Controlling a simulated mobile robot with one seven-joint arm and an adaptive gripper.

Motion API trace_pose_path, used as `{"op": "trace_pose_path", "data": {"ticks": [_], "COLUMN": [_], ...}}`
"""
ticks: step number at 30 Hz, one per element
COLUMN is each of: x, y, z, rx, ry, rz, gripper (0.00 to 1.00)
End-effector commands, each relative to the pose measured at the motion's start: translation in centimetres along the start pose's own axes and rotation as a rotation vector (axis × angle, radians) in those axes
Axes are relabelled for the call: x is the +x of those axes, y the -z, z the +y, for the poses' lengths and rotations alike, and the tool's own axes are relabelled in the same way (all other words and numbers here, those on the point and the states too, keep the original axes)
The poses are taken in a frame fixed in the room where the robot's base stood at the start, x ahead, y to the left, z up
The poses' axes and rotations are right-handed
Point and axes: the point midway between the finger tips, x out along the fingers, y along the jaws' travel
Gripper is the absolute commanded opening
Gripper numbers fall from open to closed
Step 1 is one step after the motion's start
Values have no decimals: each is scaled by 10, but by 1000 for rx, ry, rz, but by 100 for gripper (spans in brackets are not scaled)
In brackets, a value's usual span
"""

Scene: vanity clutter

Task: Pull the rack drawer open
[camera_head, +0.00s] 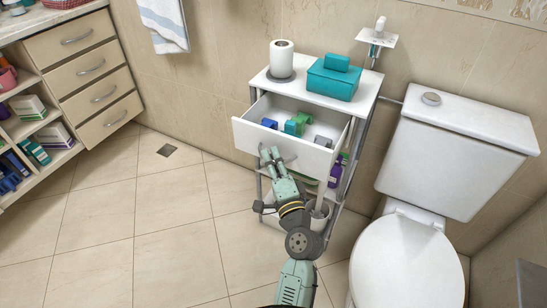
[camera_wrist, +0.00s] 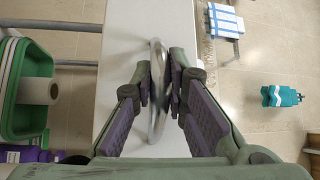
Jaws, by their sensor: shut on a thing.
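The rack drawer (camera_head: 312,160) is white and stands pulled well out from the small white rack (camera_head: 361,100), its inside showing. Blue, green and grey items lie in it. My gripper (camera_head: 271,157) is at the drawer's front from below, shut on the curved metal drawer handle (camera_wrist: 156,110). In the wrist view my gripper (camera_wrist: 160,88) has its two fingers on either side of the handle, in front of the white drawer front (camera_wrist: 125,40). Part of the handle is hidden by the fingers.
A paper roll (camera_head: 281,58) and a teal box (camera_head: 334,80) stand on the rack top. A toilet (camera_head: 408,262) is close on the right. A drawer cabinet (camera_head: 85,65) stands at the left. The tiled floor (camera_head: 130,215) between is clear.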

Motion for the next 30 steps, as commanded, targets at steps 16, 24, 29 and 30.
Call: {"op": "trace_pose_path", "data": {"ticks": [16, 24, 29, 30], "x": [0, 0, 2, 3], "y": [0, 0, 2, 3], "z": [0, 0, -13, -20], "rx": [-1, -1, -4, -5], "ry": [-1, 0, 3, 4], "rz": [1, 0, -1, 0], "gripper": [35, 35, 35, 35]}}
